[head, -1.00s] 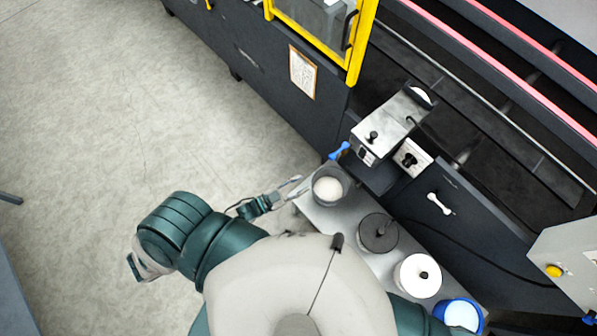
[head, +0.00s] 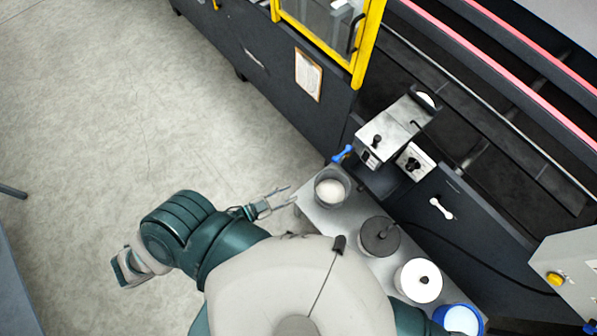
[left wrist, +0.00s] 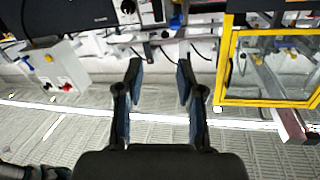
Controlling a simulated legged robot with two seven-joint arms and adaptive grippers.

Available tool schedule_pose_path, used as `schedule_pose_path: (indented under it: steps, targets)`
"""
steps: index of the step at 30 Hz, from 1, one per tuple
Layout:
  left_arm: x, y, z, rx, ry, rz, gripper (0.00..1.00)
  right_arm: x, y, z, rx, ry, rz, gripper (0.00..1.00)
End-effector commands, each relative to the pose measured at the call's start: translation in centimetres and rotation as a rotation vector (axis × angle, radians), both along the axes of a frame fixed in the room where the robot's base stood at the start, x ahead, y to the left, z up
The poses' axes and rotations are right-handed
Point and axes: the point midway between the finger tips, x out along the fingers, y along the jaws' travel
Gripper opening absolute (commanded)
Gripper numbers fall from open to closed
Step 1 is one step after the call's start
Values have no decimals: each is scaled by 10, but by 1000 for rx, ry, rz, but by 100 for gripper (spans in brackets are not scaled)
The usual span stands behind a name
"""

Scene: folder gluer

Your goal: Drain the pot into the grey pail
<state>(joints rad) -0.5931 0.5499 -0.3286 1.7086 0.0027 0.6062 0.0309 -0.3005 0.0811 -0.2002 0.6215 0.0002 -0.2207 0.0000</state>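The pot looks to be the metal box (head: 390,135) with a black knob on its lid, mounted on the machine's side. A blue lever (head: 342,154) sticks out at its lower left. The grey pail (head: 346,197) stands at the bench's left end, just below the lever, with white material inside. My left gripper (head: 289,194) is left of the pail, apart from it, open and empty. In the left wrist view its fingers (left wrist: 160,75) are spread with nothing between them. My right gripper is out of view.
The bench (head: 318,213) also holds a dark lidded pot (head: 372,240), a white round container (head: 418,282) and a blue tub (head: 442,315). A yellow-framed guard (head: 368,50) rises behind. A control box (head: 565,255) is at right.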

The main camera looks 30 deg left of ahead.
Motion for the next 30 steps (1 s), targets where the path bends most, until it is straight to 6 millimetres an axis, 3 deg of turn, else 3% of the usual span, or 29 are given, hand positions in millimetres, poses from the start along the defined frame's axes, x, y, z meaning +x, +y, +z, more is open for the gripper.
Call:
schedule_pose_path:
  steps: [3, 10, 30]
  targets:
    - [-23, 15, 0, 1, 3, 0, 37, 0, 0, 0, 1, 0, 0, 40]
    - [-50, 33, 1, -1, 2, 0, 37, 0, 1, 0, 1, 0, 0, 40]
    - [-54, 37, 0, -1, 0, 2, 37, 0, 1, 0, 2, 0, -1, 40]
